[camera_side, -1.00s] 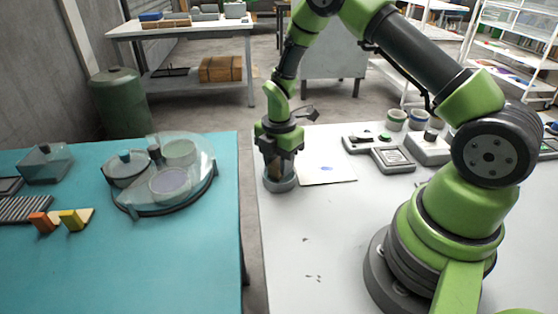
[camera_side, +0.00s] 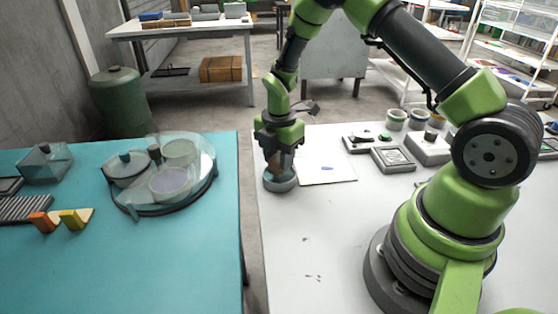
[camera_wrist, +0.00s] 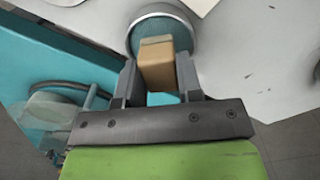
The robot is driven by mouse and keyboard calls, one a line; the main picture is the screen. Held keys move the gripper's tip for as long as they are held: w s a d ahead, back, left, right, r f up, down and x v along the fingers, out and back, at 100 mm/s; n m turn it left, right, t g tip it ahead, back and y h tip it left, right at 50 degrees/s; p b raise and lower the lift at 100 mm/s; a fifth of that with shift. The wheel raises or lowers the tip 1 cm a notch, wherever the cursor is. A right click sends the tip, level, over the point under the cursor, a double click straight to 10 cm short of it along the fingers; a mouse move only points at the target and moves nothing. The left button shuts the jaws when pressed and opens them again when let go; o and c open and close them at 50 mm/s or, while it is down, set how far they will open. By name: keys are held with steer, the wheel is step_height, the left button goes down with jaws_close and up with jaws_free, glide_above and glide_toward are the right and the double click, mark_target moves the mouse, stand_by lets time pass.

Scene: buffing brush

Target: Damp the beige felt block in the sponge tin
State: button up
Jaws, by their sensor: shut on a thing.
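My gripper (camera_wrist: 157,85) is shut on the beige felt block (camera_wrist: 158,66), with one finger on each side of it. The block points down at the sponge tin (camera_wrist: 163,13), a round grey tin with a blue-green inside. In the side view, the tin (camera_side: 279,185) stands near the left edge of the white table, and my gripper (camera_side: 279,155) is upright right above it. The block's lower end is at or just over the sponge; I cannot tell whether it touches.
A white sheet (camera_side: 335,172) with a small blue mark lies right of the tin. Behind it are a framed panel (camera_side: 393,160) and several small pots. The teal table (camera_side: 190,260) on the left holds a round clear-lidded tray (camera_side: 208,180). The white table's front is mostly clear.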

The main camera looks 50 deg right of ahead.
steer(key=shift+r, duration=2.8)
steer(key=shift+s+a+r+m, duration=0.15)
steer(key=shift+a+r+m, duration=0.2)
steer(key=shift+m, duration=0.35)
steer(key=s+a+r+m, duration=0.5)
steer(key=r+m, duration=0.2)
steer(key=m, duration=0.9)
steer(key=shift+s+m, duration=0.3)
